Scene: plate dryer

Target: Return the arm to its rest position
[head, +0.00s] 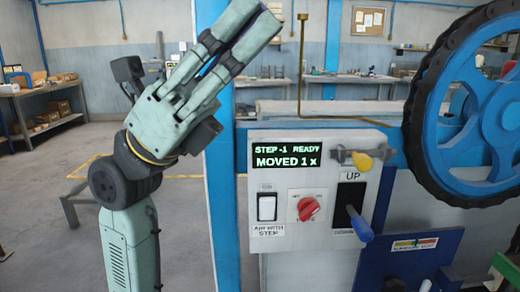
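My arm (130,235) rises at the left of the head view, pale green with dark joints. My gripper (258,18) points up and to the right, in front of the blue post. Its two long fingers lie side by side with only a dark line between them, so it looks shut, and nothing shows in it. It is above and left of the control panel (345,215) and appears apart from it. The panel's display (287,156) reads "STEP -1 READY" and "MOVED 1 x".
The panel bears a white rocker switch (267,207), a red knob (308,208), a yellow-tipped latch (362,161) and a blue-handled lever (359,226) below "UP". A large blue handwheel (427,110) stands right. A blue post (222,200) stands between arm and panel.

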